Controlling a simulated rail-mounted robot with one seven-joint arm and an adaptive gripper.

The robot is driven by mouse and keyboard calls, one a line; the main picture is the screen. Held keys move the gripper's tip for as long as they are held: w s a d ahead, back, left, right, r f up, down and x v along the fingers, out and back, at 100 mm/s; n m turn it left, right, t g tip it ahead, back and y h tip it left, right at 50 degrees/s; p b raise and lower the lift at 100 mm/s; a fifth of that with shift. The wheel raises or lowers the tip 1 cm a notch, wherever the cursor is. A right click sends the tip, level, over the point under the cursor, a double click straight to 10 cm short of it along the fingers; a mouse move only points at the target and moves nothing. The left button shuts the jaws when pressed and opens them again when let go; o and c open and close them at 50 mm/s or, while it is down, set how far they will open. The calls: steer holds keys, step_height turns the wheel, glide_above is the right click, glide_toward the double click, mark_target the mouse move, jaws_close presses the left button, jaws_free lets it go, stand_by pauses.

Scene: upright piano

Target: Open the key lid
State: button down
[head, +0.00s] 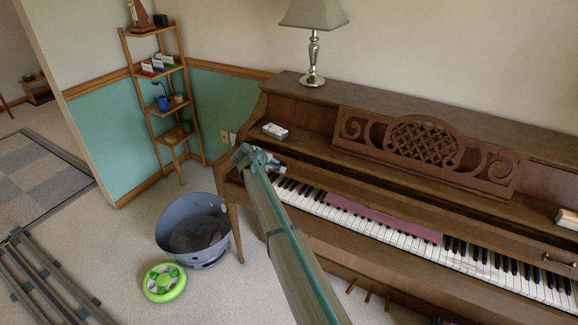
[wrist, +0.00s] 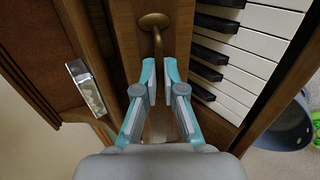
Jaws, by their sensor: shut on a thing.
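The piano's key lid (head: 470,235) is a brown wooden panel above the keyboard. The black and white keys (head: 345,212) show in front of its edge, so it stands at least partly open. A brass handle (wrist: 154,22) is fixed to the lid's left part; another handle (head: 558,262) shows at the far right in the head view. My gripper (wrist: 159,68) is shut on the left handle, whose stem runs down between the fingertips beside the keys. In the head view my gripper (head: 255,160) is at the keyboard's left end and hides that handle.
A maroon strip (head: 385,215) lies along the keys. A small box (head: 275,130) sits on the piano's left end, near my gripper in the wrist view (wrist: 88,88). A lamp (head: 314,50) stands on top. A grey-blue tub (head: 192,228) and green round object (head: 164,283) are on the floor.

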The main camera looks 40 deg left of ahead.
steer(key=shift+w+a+r, duration=0.15)
steer(key=shift+w+a, duration=0.05)
steer(key=shift+w, duration=0.65)
steer(key=c, duration=1.3)
jaws_free()
steer(key=v, duration=1.2)
steer(key=shift+s+d, duration=0.1)
